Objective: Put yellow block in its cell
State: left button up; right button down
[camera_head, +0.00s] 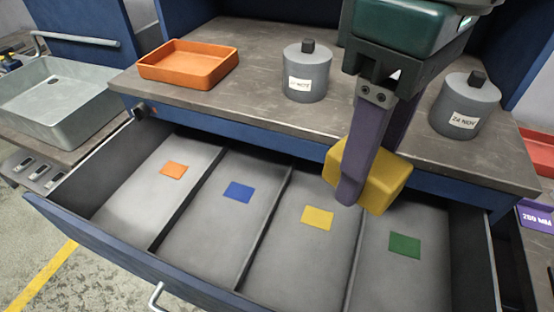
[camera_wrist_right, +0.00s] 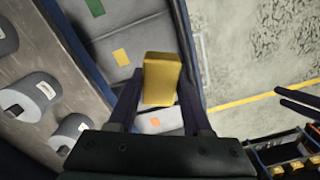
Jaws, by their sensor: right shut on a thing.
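The yellow block (camera_head: 390,184) is held in my right gripper (camera_head: 362,186), above the drawer's back edge near the cells with the yellow mark (camera_head: 317,218) and the green mark (camera_head: 405,245). One purple finger crosses the block's front; the other is hidden in the head view. In the right wrist view the yellow block (camera_wrist_right: 162,78) sits between the two fingers of my right gripper (camera_wrist_right: 160,92). The open drawer (camera_head: 110,262) has a row of cells split by thin dividers, with no blocks seen in them. My left gripper is not seen in the head view.
Other cells carry an orange mark (camera_head: 174,169) and a blue mark (camera_head: 239,191). On the worktop behind stand an orange tray (camera_head: 188,63) and two grey knobbed weights, one left (camera_head: 307,78) and one right (camera_head: 466,105). A grey bin (camera_head: 62,100) is far left.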

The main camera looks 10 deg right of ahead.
jog(key=w+a+f+n+b, duration=0.2)
jog(key=f+b, duration=0.6)
jog(key=b, duration=0.1)
jog(key=w+a+f+n+b, duration=0.1)
jog(key=a+f+n+b, duration=0.15)
jog(key=f+b, duration=0.7)
jog(key=b, duration=0.4)
send_over(293, 288)
notch_tip(293, 288, down, 15)
jog(key=shift+s, duration=0.1)
notch_tip(293, 288, down, 4)
jog(key=shift+b, duration=0.5)
jog(key=shift+c, duration=1.7)
grip_release()
